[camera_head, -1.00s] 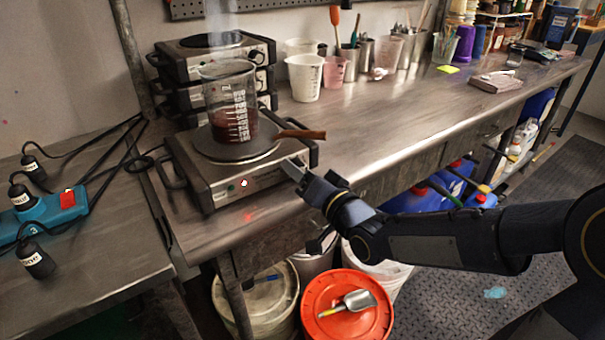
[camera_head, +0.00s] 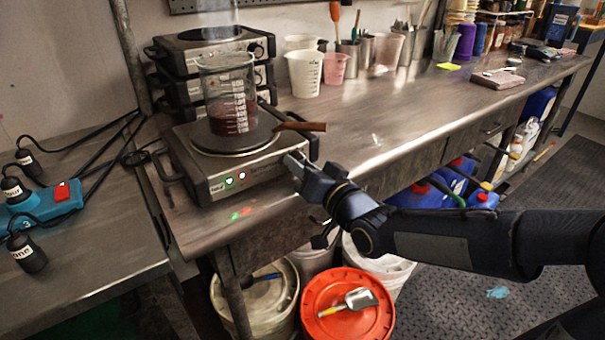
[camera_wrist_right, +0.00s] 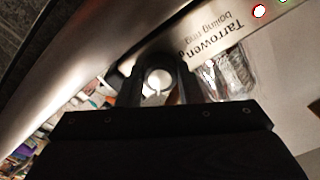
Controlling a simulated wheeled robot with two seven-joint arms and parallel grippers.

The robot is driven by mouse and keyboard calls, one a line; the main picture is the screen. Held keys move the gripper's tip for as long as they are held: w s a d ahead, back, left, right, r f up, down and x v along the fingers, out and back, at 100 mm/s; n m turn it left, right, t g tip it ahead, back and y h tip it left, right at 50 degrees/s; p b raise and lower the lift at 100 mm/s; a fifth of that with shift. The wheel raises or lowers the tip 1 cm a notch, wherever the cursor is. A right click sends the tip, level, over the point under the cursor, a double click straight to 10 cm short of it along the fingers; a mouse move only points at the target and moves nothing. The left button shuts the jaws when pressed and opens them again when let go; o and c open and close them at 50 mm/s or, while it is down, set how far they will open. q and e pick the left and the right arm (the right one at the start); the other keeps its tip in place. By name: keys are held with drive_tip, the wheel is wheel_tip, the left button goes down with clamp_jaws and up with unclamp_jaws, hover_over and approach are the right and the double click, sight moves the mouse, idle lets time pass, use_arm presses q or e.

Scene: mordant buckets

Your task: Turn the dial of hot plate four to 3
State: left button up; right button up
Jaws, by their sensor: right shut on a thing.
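The front hot plate (camera_head: 262,166) is a metal box with a dark round ring; a small label on its front is too small to read. In the head view my right gripper (camera_head: 293,160) is at the right end of its front face, hiding the dial. In the right wrist view the dial (camera_wrist_right: 158,82) is a pale round knob with a dark mark between the fingers of my right gripper (camera_wrist_right: 160,72), which is shut on it. The number it points to cannot be read. Two indicator lights (camera_head: 236,179) glow on the front. My left gripper is out of view.
A glass beaker (camera_head: 228,108) of dark red liquid stands on the ring, with a brown handle-like piece (camera_head: 300,127) beside it. Stacked hot plates (camera_head: 208,48) stand behind. A teal power strip (camera_head: 40,204) with black plugs lies left. Buckets (camera_head: 347,303) stand below the bench.

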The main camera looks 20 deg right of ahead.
drive_tip(key=shift+f+n+b, duration=0.2)
drive_tip(key=shift+n+b, duration=1)
drive_tip(key=shift+r+n+b, duration=0.15)
drive_tip(key=shift+n+b, duration=0.95)
drive_tip(key=shift+n, duration=0.1)
drive_tip(key=o, duration=1)
drive_tip(key=v, duration=0.7)
drive_tip(key=shift+s+d+r+p, duration=0.1)
drive_tip(key=shift+s+d+p, duration=0.05)
drive_tip(key=shift+s+p, duration=0.25)
